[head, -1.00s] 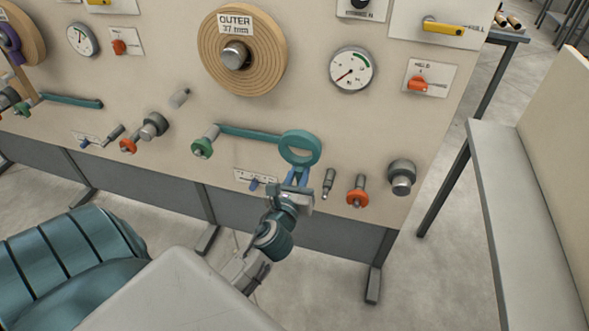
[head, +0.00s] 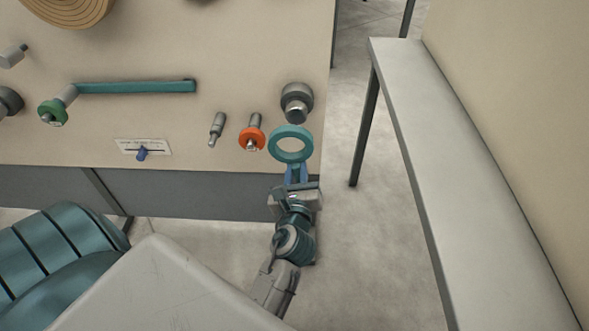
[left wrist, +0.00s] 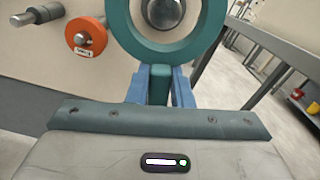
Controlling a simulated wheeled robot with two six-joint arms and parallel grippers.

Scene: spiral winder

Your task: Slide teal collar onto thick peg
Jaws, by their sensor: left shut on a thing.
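The teal collar (head: 270,144) is a ring held upright in my left gripper (head: 296,172), which is shut on its short tab. In the left wrist view the collar (left wrist: 122,22) stands above the blue fingers of my left gripper (left wrist: 160,88). The thick grey peg (head: 297,97) sticks out of the panel just above the collar in the head view. In the left wrist view the peg (left wrist: 162,12) shows through the collar's opening. The collar appears in front of the peg's tip; I cannot tell the exact gap. My right gripper is not in view.
An orange collar (head: 246,139) sits on a peg to the left, beside a thin bare peg (head: 217,129). A teal bar (head: 140,87) and a green knob (head: 47,112) are further left. A grey bench (head: 440,170) stands at the right.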

